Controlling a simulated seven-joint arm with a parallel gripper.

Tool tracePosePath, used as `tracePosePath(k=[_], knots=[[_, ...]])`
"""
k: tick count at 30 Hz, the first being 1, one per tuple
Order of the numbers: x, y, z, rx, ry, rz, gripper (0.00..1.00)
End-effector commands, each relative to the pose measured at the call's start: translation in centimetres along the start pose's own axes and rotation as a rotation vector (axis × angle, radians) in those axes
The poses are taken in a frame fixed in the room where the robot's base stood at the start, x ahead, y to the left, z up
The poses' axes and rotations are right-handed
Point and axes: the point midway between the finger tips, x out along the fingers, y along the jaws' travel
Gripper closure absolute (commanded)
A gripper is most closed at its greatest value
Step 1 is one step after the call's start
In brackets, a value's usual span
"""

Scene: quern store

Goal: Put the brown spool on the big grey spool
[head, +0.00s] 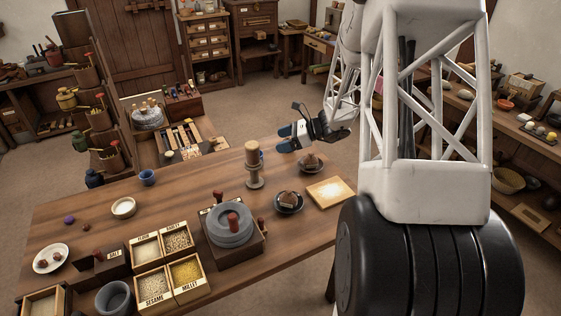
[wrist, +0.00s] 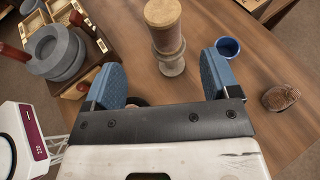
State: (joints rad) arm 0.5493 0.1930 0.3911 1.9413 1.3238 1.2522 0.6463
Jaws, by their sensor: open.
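The brown spool (head: 252,154) stands upright on top of the grey spool (head: 254,180), near the far edge of the table. In the wrist view the brown spool (wrist: 164,14) also sits on the grey spool (wrist: 172,67), and no tilt is clear. My gripper (head: 286,138) is open and empty, to the right of the brown spool and apart from it. In the wrist view, both blue fingers of my gripper (wrist: 163,78) show, with the spools beyond the gap between them. The contact between the spools is partly hidden.
A grey quern (head: 230,226), two dark bowls with brown lumps (head: 289,203) and a pale board (head: 331,191) are nearby. Labelled grain boxes (head: 186,279) fill the near side. Bare tabletop lies left of the spools.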

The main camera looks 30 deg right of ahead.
Motion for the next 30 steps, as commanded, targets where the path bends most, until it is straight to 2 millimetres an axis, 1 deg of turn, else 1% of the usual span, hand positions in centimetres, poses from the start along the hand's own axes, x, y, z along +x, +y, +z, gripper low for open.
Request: tracePosePath(k=[4,8,11,15,21,30], knots=[[0.3,1.4,1.5,-0.051,0.027,0.029,0.19],[0.9,3.7,3.5,-0.133,0.070,0.079,0.19],[1.3,6.1,5.4,-0.218,0.115,0.129,0.19],[1.7,9.9,8.0,-0.355,0.183,0.207,0.19],[1.8,15.4,11.0,-0.557,0.276,0.319,0.19],[0.9,23.3,14.2,-0.866,0.406,0.482,0.19]])
